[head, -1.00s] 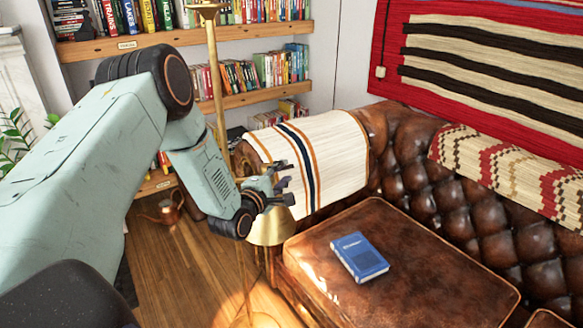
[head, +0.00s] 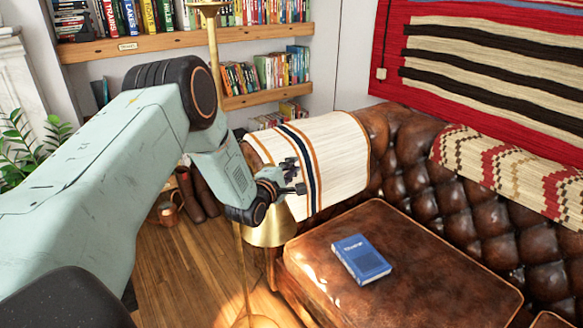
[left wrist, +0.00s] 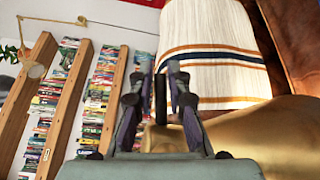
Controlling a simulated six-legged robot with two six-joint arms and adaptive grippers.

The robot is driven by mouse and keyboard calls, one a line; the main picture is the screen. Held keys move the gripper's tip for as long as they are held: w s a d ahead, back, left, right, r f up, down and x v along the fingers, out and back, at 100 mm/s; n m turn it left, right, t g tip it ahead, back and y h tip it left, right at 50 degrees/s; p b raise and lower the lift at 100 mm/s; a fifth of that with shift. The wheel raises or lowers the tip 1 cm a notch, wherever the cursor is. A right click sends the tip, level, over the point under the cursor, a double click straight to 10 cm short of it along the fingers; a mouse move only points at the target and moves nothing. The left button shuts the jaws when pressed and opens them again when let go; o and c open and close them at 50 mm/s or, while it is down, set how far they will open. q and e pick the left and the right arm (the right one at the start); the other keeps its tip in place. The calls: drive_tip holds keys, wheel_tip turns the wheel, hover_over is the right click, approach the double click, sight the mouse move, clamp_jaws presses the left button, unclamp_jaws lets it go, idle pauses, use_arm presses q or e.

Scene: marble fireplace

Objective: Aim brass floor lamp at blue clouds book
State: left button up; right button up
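The brass floor lamp has a thin pole (head: 214,70) and a shade (head: 270,230) low beside the sofa arm. The shade's mouth faces mostly downward. Its brass side also shows in the left wrist view (left wrist: 265,130). The blue clouds book (head: 361,259) lies flat on the sofa seat, right of the shade. My left gripper (head: 291,178) is just above the shade. In the left wrist view, a dark bar, likely the shade's handle, stands between its spread fingers (left wrist: 159,75). I cannot tell whether they press on it. My right gripper is not in view.
The leather sofa (head: 420,290) fills the right, with a striped blanket (head: 335,165) over its arm. Bookshelves (head: 150,42) stand behind. A copper watering can (head: 169,210) and a plant (head: 30,145) are at left. Wooden floor (head: 180,270) is clear between.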

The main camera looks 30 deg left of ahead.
use_arm(q)
clamp_jaws()
idle(0.4)
drive_tip(key=shift+r+n+t+b, duration=0.2)
drive_tip(key=shift+n+t+b, duration=0.15)
drive_tip(key=shift+b, duration=0.55)
drive_tip(key=r+n+t+b, duration=0.1)
drive_tip(key=b, duration=0.1)
drive_tip(key=a+n+t+y+b, duration=0.1)
drive_tip(key=n+b, duration=0.1)
drive_tip(key=b, duration=0.1)
drive_tip(key=s+r+n+t+b, duration=0.1)
drive_tip(key=n+b, duration=0.1)
drive_tip(key=b, duration=0.1)
drive_tip(key=shift+a+r+y, duration=0.15)
drive_tip(key=shift+r+y, duration=0.15)
drive_tip(key=shift+s+a+r+n+t+y+b, duration=0.1)
drive_tip(key=shift+a+r+n+t+y+b, duration=0.15)
drive_tip(key=shift+n+b, duration=0.45)
drive_tip(key=shift+s+r+n+y+b, duration=0.15)
drive_tip(key=shift+r+n+b, duration=0.15)
drive_tip(key=shift+n+b, duration=0.35)
drive_tip(key=shift+o, duration=2.4)
unclamp_jaws()
drive_tip(key=shift+f, duration=0.1)
